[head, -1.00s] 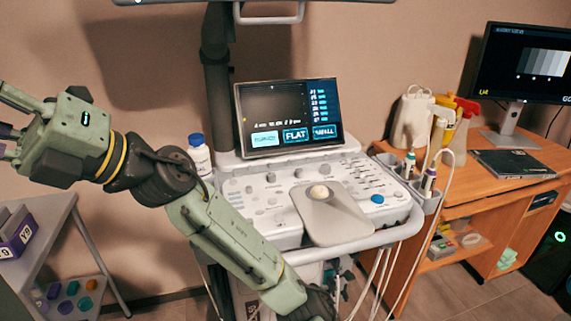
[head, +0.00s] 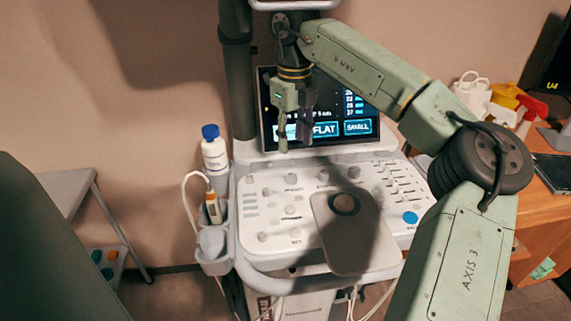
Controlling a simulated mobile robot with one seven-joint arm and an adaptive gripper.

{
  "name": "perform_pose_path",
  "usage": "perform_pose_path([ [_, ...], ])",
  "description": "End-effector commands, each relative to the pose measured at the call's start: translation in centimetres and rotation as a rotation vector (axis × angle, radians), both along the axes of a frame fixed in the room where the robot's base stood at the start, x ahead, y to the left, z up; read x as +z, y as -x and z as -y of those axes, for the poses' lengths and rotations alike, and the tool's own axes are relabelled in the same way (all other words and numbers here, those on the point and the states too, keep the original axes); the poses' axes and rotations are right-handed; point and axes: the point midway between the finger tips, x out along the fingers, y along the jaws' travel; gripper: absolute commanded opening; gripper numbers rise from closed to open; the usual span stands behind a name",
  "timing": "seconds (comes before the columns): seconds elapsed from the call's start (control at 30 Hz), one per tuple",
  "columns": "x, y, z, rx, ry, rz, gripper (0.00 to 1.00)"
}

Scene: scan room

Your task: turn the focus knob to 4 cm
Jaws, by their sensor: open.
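The control panel (head: 257,214) of the ultrasound machine carries several small grey and white knobs, among them one at the upper left (head: 250,178), one at upper middle (head: 291,179) and one further right (head: 323,175). I cannot tell which is the focus knob; their labels are too small to read. The screen (head: 360,104) behind the panel is lit, but my arm and gripper hide part of it, and its small depth text is not clearly readable. My gripper (head: 295,143) is open and empty, fingers pointing down, in front of the screen and above the panel's back edge.
A grey plate with a trackball (head: 343,204) and a blue button (head: 410,218) lie on the panel's right. A blue-capped white bottle (head: 215,153) stands at its back left, above a probe (head: 212,207) in a holder. A wooden desk (head: 530,232) is at right.

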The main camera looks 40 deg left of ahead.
Motion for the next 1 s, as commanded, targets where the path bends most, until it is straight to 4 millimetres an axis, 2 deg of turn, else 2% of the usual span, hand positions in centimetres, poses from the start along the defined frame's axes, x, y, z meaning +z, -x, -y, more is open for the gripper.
perform_pose_path([
  [0.3, -5.7, 0.2, -0.1, 0.004, -0.003, -0.008, 0.41],
  [0.5, -8.7, 0.2, -0.1, 0.005, -0.004, -0.008, 0.41],
  [0.7, -9.9, 0.2, -0.2, 0.005, -0.006, -0.005, 0.41],
  [0.93, -10.0, 0.2, -0.2, 0.005, -0.006, -0.004, 0.41],
  [1.0, -9.9, 0.2, -0.2, 0.005, -0.006, -0.004, 0.37],
])
